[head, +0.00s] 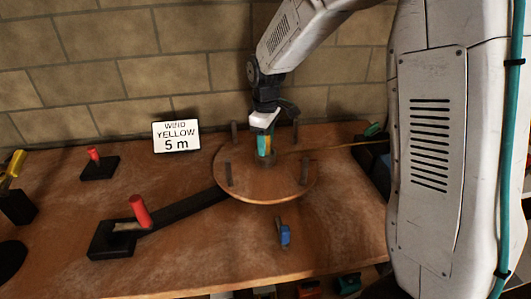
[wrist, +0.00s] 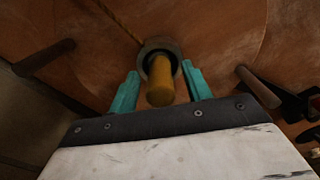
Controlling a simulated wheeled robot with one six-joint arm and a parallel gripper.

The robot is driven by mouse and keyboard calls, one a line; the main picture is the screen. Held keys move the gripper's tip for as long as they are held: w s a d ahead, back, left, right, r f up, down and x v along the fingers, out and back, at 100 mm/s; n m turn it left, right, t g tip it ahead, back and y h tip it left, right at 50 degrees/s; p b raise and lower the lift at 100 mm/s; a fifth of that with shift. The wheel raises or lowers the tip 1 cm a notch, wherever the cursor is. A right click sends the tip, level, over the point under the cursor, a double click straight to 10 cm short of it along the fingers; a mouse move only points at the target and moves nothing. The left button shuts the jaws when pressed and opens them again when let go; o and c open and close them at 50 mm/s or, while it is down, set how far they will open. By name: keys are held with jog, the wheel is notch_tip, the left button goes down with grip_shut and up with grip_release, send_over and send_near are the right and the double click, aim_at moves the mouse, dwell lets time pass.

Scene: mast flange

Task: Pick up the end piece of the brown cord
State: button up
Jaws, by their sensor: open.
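A yellow-brown cylindrical end piece (wrist: 160,82) stands in a grey ring (wrist: 147,50) in the wrist view. A thin yellow-brown cord (wrist: 122,20) runs from the ring toward the upper left there; in the head view the cord (head: 335,147) runs right from the round wooden disc (head: 265,190). My gripper (wrist: 160,90) is open, with one teal finger on each side of the end piece. Small gaps show between fingers and piece. In the head view my gripper (head: 266,146) is over the disc's middle, and the end piece shows only as a yellow-orange strip between the fingers.
Dark upright pegs (head: 228,174) stand around the disc. A dark bar with a red handle (head: 140,211) lies to the left. A sign (head: 176,136) reads "WIND YELLOW 5 m". A blue item (head: 284,235) lies in front.

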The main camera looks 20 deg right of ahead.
jog(key=shift+c, duration=0.3)
grip_shut()
